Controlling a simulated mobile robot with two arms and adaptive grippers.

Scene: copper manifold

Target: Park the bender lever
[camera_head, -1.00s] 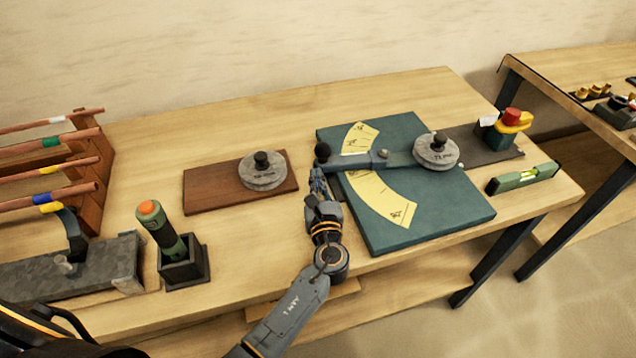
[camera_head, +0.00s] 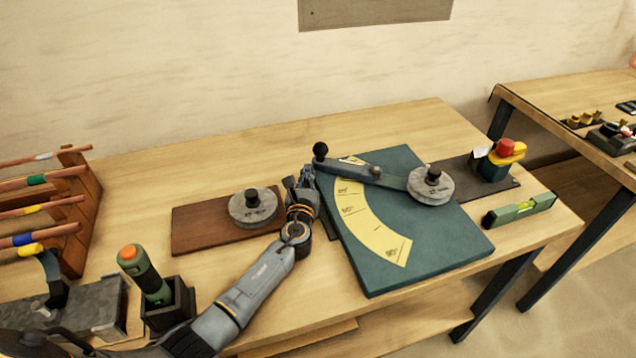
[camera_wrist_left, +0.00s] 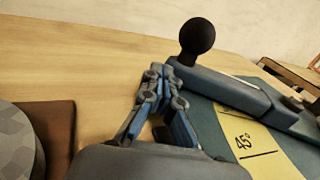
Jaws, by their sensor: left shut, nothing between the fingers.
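The bender lever (camera_head: 365,173) is a grey bar on the teal bender plate (camera_head: 445,240). It runs from a round grey disc (camera_head: 431,186) at its right end to a black ball knob (camera_head: 320,149) at its left end. It lies near the far edge of the yellow angle scale (camera_head: 372,225). My left gripper (camera_head: 305,178) is shut and empty just on the near side of the knob end. In the left wrist view its fingertips (camera_wrist_left: 168,75) are close to the lever (camera_wrist_left: 225,88), below the knob (camera_wrist_left: 197,36). Contact cannot be told. My right gripper is not in view.
A brown board (camera_head: 205,228) with a second grey disc (camera_head: 253,207) lies left of the gripper. A green tool in a black holder (camera_head: 168,305) and a pipe rack (camera_head: 80,215) stand farther left. A green level (camera_head: 520,210) lies at the right edge.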

